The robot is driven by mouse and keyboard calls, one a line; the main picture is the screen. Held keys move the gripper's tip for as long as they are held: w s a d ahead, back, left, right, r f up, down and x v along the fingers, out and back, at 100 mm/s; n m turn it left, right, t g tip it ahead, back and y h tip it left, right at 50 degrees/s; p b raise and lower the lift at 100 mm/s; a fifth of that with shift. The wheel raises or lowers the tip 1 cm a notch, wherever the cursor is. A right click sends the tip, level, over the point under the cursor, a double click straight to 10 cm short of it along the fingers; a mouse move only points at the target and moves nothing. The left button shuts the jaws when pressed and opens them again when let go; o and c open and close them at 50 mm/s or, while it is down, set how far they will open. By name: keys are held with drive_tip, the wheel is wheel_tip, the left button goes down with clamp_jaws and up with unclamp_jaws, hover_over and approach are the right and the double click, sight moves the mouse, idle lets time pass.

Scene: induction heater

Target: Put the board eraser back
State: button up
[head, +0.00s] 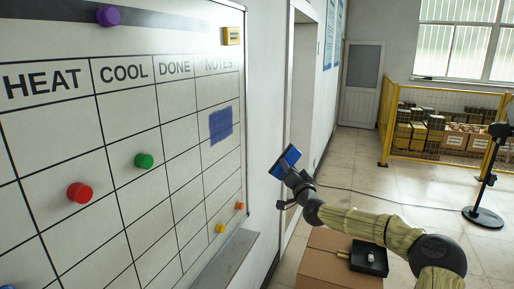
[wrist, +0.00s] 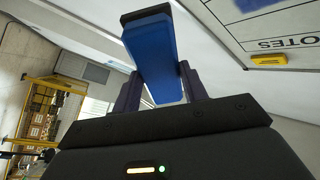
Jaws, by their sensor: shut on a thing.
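The board eraser (head: 288,157) is a blue block with a dark pad. My gripper (head: 296,172) is shut on it and holds it in the air, right of the whiteboard and apart from it. In the wrist view the eraser (wrist: 155,58) stands between the two dark fingers of the gripper (wrist: 158,90), with its dark end pointing up. The whiteboard (head: 62,125) has a ruled table with the headings HEAT, COOL, DONE and NOTES. A blue ink patch (head: 221,125) is in the NOTES column. A ledge (head: 232,258) runs along the board's lower edge.
A yellow item (head: 231,36) is at the board's upper right, also seen in the wrist view (wrist: 268,60). Coloured magnets, such as a red one (head: 79,192), dot the board. A cardboard box (head: 322,262) with a black tray (head: 369,258) stands below my arm. A yellow fence (head: 385,130) is behind.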

drive_tip(key=s+d+f+m+h, duration=0.1)
drive_tip(key=s+d+f, duration=0.15)
drive_tip(key=f, duration=0.95)
drive_tip(key=s+d+f+m+h, duration=0.15)
drive_tip(key=s+f, duration=0.25)
drive_tip(key=f, duration=0.8)
drive_tip(key=s+f+h, duration=0.1)
drive_tip(key=s+f, duration=0.6)
drive_tip(key=s, duration=0.3)
drive_tip(key=s+f+h, duration=0.2)
drive_tip(key=s+f, duration=0.6)
drive_tip(key=s, duration=0.3)
drive_tip(key=shift+s+f+t, duration=0.25)
drive_tip(key=shift+f+t, duration=0.05)
drive_tip(key=shift+t, duration=0.1)
drive_tip(key=shift+m, duration=0.25)
